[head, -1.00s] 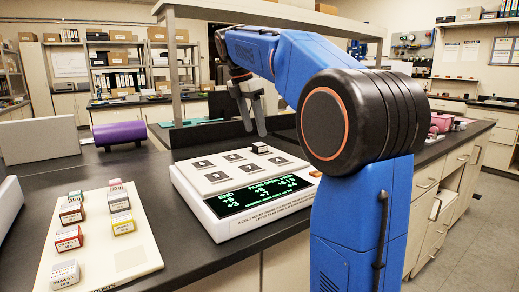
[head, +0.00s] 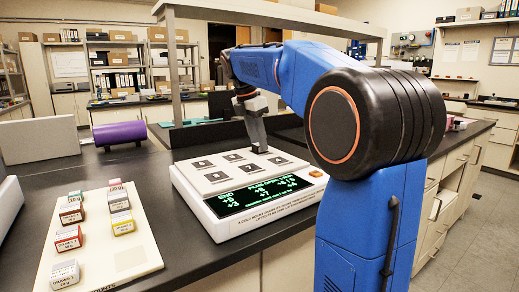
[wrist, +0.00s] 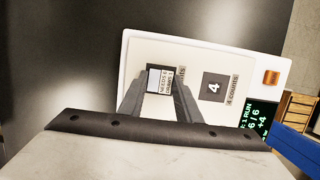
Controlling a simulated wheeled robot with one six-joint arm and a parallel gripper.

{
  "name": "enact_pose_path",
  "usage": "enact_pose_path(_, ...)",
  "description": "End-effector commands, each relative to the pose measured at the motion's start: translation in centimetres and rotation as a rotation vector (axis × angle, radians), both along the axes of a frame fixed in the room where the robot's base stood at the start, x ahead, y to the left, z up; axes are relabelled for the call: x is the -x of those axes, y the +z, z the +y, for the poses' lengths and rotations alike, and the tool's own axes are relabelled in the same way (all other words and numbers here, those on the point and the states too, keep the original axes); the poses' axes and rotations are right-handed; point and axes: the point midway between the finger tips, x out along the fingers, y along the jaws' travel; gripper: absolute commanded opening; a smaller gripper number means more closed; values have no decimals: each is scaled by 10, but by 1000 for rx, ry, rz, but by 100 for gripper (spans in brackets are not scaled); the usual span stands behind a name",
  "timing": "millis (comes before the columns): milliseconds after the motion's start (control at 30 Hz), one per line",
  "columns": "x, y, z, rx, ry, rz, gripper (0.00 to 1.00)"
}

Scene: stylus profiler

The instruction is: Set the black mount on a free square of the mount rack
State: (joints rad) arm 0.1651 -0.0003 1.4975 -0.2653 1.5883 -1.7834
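The black mount (wrist: 160,80) with a white label sits at the back right square of the white profiler (head: 240,222); in the head view my gripper hides it. My gripper (head: 259,150) is lowered there, and in the wrist view its two fingers (wrist: 159,92) stand on either side of the mount. Whether they press on it I cannot tell. The cream mount rack (head: 98,270) lies on the bench at the left and holds several coloured mounts in two columns. A bare square (head: 130,258) shows at its front right.
The profiler has several numbered squares, a green-lit display (head: 258,195) and an orange button (head: 316,173). A purple roll (head: 120,133) and a grey panel (head: 38,140) stand behind the rack. A shelf post (head: 173,70) rises behind the profiler. Black bench is bare between rack and profiler.

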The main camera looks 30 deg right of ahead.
Motion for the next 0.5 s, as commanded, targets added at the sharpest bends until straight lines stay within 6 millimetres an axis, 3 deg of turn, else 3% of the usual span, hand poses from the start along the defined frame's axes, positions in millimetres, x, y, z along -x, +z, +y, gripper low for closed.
enact_pose_path(300,0,2,0,0,0,-1,6)
enact_pose_path(500,-1,26,0,1,0,-3,6)
